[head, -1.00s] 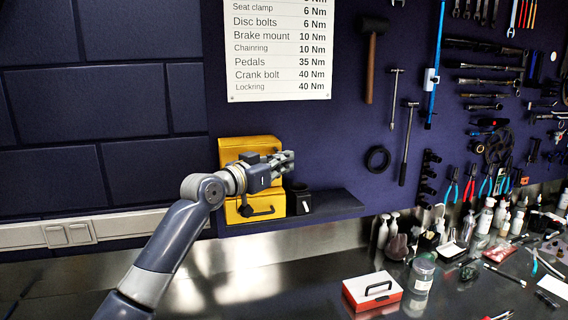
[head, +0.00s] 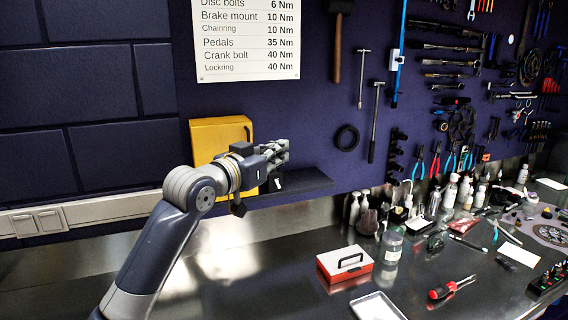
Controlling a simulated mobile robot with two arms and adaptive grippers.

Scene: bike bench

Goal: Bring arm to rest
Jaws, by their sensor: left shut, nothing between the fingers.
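My left arm reaches up from the bottom left of the head view. Its gripper (head: 281,151) is shut and empty. It is in front of the yellow box (head: 221,134) on the wall shelf and hides part of that box's lower right side. I cannot tell how far the fingers are from the box. My right gripper is out of view.
The dark shelf (head: 305,184) runs right from the yellow box. On the metal bench (head: 240,285) are a red and white case (head: 345,264), a clear jar (head: 391,247), a tray (head: 377,307) and a red screwdriver (head: 452,288). Bottles crowd the back right. The left bench is clear.

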